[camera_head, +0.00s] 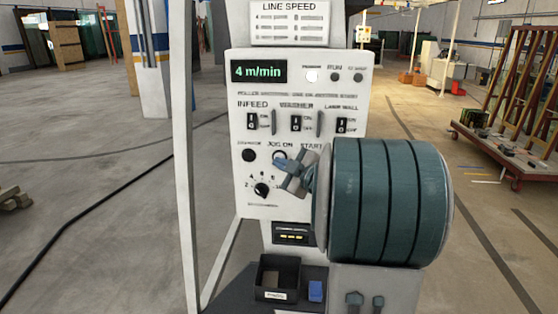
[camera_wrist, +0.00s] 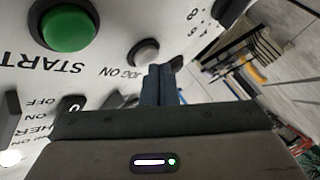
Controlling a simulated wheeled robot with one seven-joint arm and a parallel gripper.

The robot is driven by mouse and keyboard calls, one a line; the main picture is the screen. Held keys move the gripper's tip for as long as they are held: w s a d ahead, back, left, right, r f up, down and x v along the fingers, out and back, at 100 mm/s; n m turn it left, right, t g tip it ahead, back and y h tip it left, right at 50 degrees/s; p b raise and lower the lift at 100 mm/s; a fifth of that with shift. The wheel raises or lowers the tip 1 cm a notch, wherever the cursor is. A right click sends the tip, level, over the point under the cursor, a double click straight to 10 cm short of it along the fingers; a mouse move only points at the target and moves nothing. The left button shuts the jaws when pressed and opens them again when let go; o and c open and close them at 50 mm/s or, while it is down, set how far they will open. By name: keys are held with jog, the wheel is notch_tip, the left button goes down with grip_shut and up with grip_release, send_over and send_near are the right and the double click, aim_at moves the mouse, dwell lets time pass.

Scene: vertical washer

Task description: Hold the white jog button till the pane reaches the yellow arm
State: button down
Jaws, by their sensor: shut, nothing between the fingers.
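The white jog button (camera_wrist: 146,52), labelled JOG ON, shows on the panel in the wrist view. In the head view, only part of the jog button (camera_head: 279,154) shows above my gripper. My gripper (camera_head: 284,172) is shut and empty, its tips in front of the panel. In the wrist view, the closed fingers (camera_wrist: 159,72) point at the panel just beside the jog button and overlap its edge. I cannot tell whether they touch it. Neither the pane nor the yellow arm can be made out.
The control panel (camera_head: 240,205) has a green START button (camera_wrist: 67,28) beside the jog button, a speed knob (camera_head: 261,189), several rocker switches and a display (camera_head: 259,71) reading 4 m/min. A black tray (camera_head: 277,294) sits below. A red-based rack (camera_head: 500,150) stands at right.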

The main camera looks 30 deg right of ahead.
jog(key=shift+s+a, duration=0.25)
jog(key=shift+s, duration=0.1)
jog(key=shift+s, duration=0.1)
jog(key=s+a, duration=0.1)
jog(key=s, duration=0.1)
jog(key=s+a+b, duration=0.1)
jog(key=s+a, duration=0.1)
dwell(0.4)
dwell(0.4)
jog(key=s+a+f+m+g+h, duration=0.1)
jog(key=s+a+f+m+g, duration=0.5)
jog(key=s, duration=0.5)
jog(key=s+a+f+m+g+h, duration=0.2)
jog(key=s+a+f+m+g, duration=0.4)
jog(key=s, duration=0.6)
jog(key=a+f+g, duration=0.1)
jog(key=a+f, duration=0.1)
jog(key=a, duration=0.1)
jog(key=shift+s+a+g+h, duration=0.25)
jog(key=shift+g+h, duration=0.05)
